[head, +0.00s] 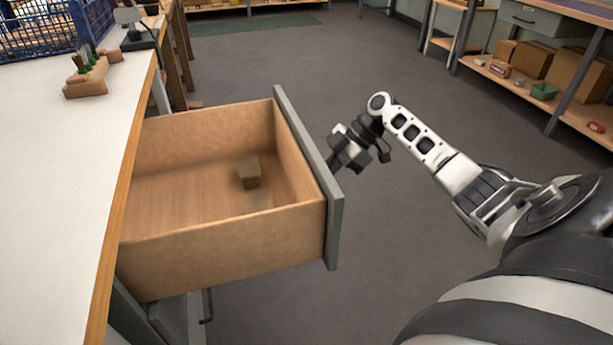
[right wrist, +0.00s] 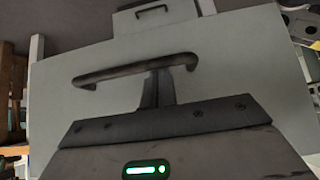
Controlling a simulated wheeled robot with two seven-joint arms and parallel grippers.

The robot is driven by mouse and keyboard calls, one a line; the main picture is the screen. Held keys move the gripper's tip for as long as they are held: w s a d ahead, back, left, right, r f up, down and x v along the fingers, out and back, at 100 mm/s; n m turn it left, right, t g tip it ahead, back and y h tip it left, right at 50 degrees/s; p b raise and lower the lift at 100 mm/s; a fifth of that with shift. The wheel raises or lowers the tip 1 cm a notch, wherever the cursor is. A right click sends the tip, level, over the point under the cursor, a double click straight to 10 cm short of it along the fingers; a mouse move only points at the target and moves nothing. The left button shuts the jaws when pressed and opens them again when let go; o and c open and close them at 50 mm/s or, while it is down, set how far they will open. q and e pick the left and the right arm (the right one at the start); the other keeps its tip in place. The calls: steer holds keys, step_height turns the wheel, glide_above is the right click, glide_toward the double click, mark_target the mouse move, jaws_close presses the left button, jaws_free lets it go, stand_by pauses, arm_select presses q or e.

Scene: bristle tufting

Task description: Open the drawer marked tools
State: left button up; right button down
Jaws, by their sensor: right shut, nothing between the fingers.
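A wooden drawer (head: 215,245) with a grey front panel (head: 310,175) stands pulled well out from under the white-topped bench. No "tools" marking is readable in either view. In the right wrist view the front panel (right wrist: 60,100) carries a dark bar handle (right wrist: 120,72). My right gripper (head: 334,162) is at the outer face of this panel. Its fingers (right wrist: 161,78) are shut with nothing between them and overlap the handle bar near its right part. Whether they are hooked behind the bar or touch it, I cannot tell. My left gripper is not in view.
Small brown blocks (head: 248,172) lie in the drawer. The bench top (head: 60,190) holds a blue crate (head: 50,30) and a wooden holder (head: 86,80). Another handle (head: 207,306) shows below the drawer. Shelves with boxes (head: 530,58) stand at right; the floor (head: 270,60) between is clear.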

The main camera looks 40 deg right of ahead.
steer(key=shift+s+d, duration=0.2)
steer(key=shift+d, duration=0.25)
arm_select(q)
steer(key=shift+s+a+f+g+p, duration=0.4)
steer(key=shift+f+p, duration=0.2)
steer(key=shift+p, duration=0.4)
arm_select(e)
steer(key=v, duration=1)
steer(key=shift+r, duration=0.1)
